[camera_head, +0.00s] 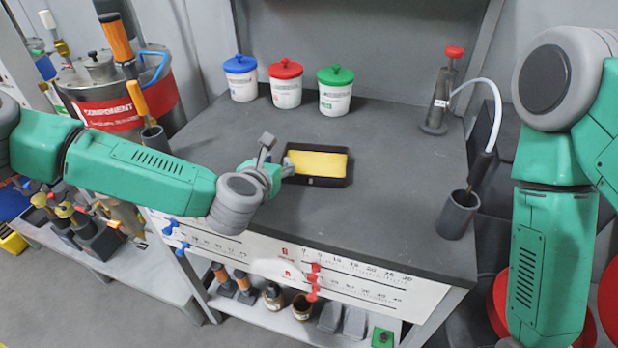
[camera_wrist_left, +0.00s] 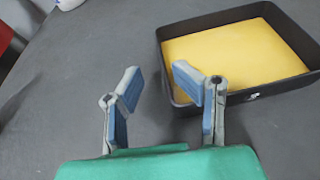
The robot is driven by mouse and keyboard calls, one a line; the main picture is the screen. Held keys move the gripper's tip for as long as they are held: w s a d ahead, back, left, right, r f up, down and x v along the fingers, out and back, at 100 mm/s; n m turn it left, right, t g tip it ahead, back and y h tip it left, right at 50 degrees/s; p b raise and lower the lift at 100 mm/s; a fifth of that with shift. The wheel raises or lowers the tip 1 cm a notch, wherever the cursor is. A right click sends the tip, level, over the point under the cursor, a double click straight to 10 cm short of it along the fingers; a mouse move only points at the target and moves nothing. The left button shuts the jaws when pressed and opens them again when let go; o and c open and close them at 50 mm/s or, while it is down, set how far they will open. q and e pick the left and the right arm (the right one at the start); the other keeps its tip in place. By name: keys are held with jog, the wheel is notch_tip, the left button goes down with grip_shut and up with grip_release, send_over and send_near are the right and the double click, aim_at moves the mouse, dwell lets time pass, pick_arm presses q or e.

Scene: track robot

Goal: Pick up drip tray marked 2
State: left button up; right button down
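A black drip tray (camera_head: 318,181) with a yellow inside lies flat on the dark grey worktop. It also shows in the wrist view (camera_wrist_left: 270,95), at the upper right, with a small white mark on its near wall that I cannot read as a 2. My left gripper (camera_head: 278,152) is at the tray's left end in the head view. In the wrist view the left gripper (camera_wrist_left: 155,75) is open and empty. Its right finger overlaps the tray's near-left corner; I cannot tell whether they touch. The left finger is over bare worktop. My right gripper is out of view.
Lidded tubs, blue (camera_head: 241,78), red (camera_head: 286,84) and green (camera_head: 335,90), stand at the back. A grey bottle with a red top (camera_head: 438,95) and a dark cup (camera_head: 458,214) stand right. Worktop around the tray is clear.

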pick_arm(q)
jog(key=shift+s+a+f, duration=0.15)
jog(key=shift+a+f, duration=0.7)
jog(key=shift+a, duration=0.3)
jog(key=shift+c, duration=0.8)
jog(key=shift+a, duration=0.1)
grip_shut()
jog(key=shift+d+r, duration=0.1)
jog(key=shift+d, duration=0.55)
notch_tip(320, 180, up, 10)
jog(key=shift+w+r+p, duration=0.2)
jog(key=shift+p, duration=0.1)
